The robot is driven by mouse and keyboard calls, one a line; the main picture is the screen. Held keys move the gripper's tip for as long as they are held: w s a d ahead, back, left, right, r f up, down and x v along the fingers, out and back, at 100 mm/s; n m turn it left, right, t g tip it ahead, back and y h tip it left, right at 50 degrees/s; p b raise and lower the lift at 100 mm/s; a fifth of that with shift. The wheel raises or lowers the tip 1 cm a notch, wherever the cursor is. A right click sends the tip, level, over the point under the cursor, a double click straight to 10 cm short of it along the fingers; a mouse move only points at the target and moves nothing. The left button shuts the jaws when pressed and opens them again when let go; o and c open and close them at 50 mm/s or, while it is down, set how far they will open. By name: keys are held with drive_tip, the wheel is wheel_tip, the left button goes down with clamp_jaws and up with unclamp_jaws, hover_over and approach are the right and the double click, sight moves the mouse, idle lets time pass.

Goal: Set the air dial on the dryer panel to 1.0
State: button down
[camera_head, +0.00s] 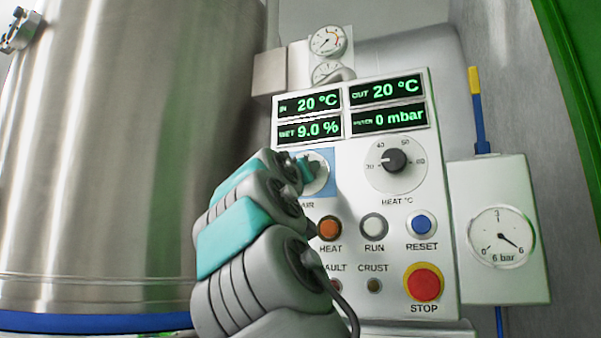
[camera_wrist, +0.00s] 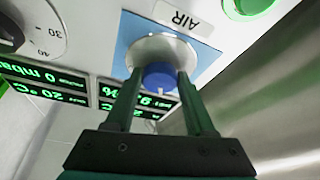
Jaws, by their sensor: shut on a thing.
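The dryer panel (camera_head: 350,180) is white, with green readouts and several buttons. The air dial (camera_wrist: 160,76) is a blue knob on a pale round plate over a blue square, beside the AIR label (camera_wrist: 185,20) in the wrist view. My gripper (camera_wrist: 160,82) has one finger on each side of the knob and is shut on it. In the head view my teal and grey arm reaches the dial plate (camera_head: 318,184) and hides most of its left part. The dial's scale and its setting cannot be read in either view.
The HEAT °C dial (camera_head: 394,160) is to the right of the air dial. HEAT (camera_head: 329,228), RUN (camera_head: 374,226) and RESET (camera_head: 421,223) buttons and a red STOP button (camera_head: 425,283) sit below. A steel vessel (camera_head: 120,150) stands at the left, a pressure gauge (camera_head: 499,237) at the right.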

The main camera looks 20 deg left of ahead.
drive_tip(key=shift+n, duration=0.4)
drive_tip(key=shift+n+y, duration=0.4)
drive_tip(key=shift+n, duration=0.3)
drive_tip(key=shift+n+y+p, duration=0.3)
drive_tip(key=shift+n+p, duration=0.1)
drive_tip(key=shift+n, duration=0.1)
drive_tip(key=shift+n+g+p, duration=0.3)
drive_tip(key=shift+n, duration=0.1)
drive_tip(key=shift+r+n+g+y+p, duration=0.1)
drive_tip(key=shift+n+g+y+p, duration=0.35)
drive_tip(key=shift+n+p, duration=0.8)
drive_tip(key=shift+r+n+g+y+p, duration=0.1)
drive_tip(key=shift+n+g+y+p, duration=0.15)
drive_tip(key=shift+n+y+p, duration=0.65)
drive_tip(key=shift+f+n+p, duration=0.1)
drive_tip(key=shift+n+p, duration=0.2)
drive_tip(key=shift+n, duration=0.15)
